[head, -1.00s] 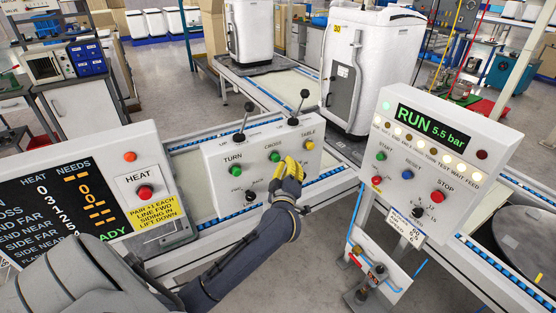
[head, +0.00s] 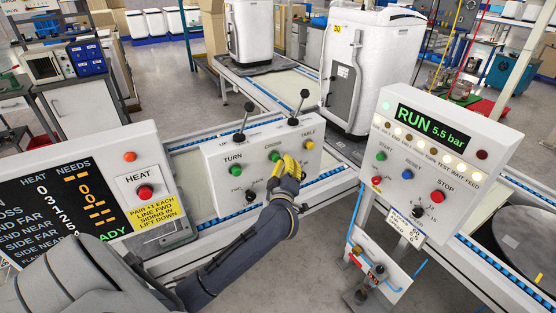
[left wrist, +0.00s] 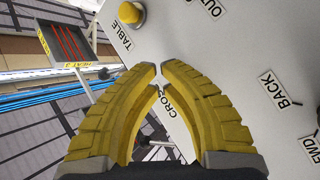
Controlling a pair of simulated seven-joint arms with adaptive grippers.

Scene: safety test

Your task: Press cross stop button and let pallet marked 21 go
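The green button under the CROSS label (head: 275,156) is on the white control box (head: 222,183) at the middle of the head view. My left gripper (head: 285,160) is over the front of this box, its yellow fingertips just right of that button; I cannot tell whether they touch. In the left wrist view, the gripper (left wrist: 161,66) has its fingertips together with nothing seen between them. Its fingers partly cover the CROSS label (left wrist: 168,104) and the button does not show. A tall white unit (head: 375,60) on the line bears a yellow tag, seemingly 30. I see no mark 21. My right gripper is not in view.
A yellow button under TABLE (head: 307,144) and two black levers rise close to my gripper. A panel reading RUN (head: 440,150), with a red STOP button (head: 437,197), stands right. A HEAT panel (head: 90,200) stands left. Another white unit (head: 250,30) is behind.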

